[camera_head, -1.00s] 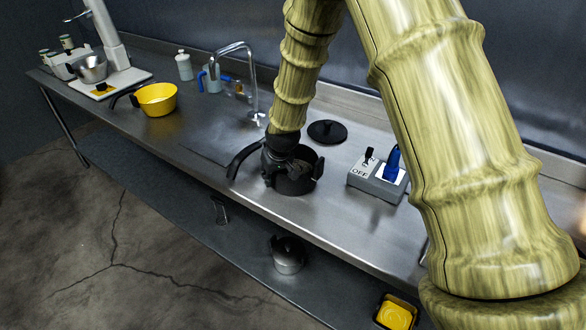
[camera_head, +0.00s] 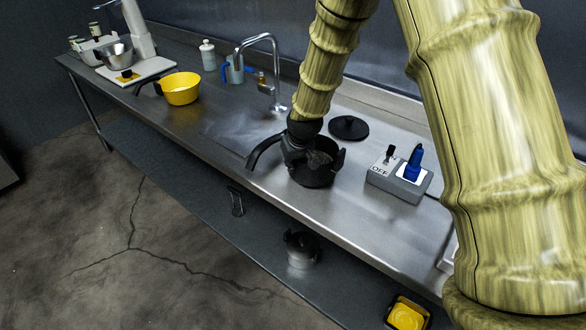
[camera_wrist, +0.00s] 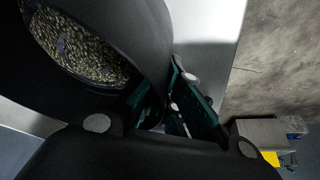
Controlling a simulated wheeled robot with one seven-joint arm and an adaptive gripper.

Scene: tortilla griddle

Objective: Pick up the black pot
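The black pot (camera_head: 318,179) sits upright on the steel counter in the head view, with a dark handle (camera_head: 262,150) curving out to the left and a small lug on its right. My gripper (camera_head: 300,157) is down at the pot's left rim, by the handle side, and covers part of it. In the wrist view the pot (camera_wrist: 135,30) fills the upper left, with grainy contents inside. My gripper's green-padded fingers (camera_wrist: 172,105) are close to the pot's wall. The gap between them is largely hidden, so their hold on it is unclear.
A round black lid (camera_head: 348,128) lies behind the pot. A grey switch box (camera_head: 398,184) with a blue knob stands to the right. A yellow pan (camera_head: 182,90), faucet (camera_head: 277,75) and bottle (camera_head: 208,56) are to the left. A metal pot (camera_head: 302,250) is on the lower shelf (camera_head: 180,190).

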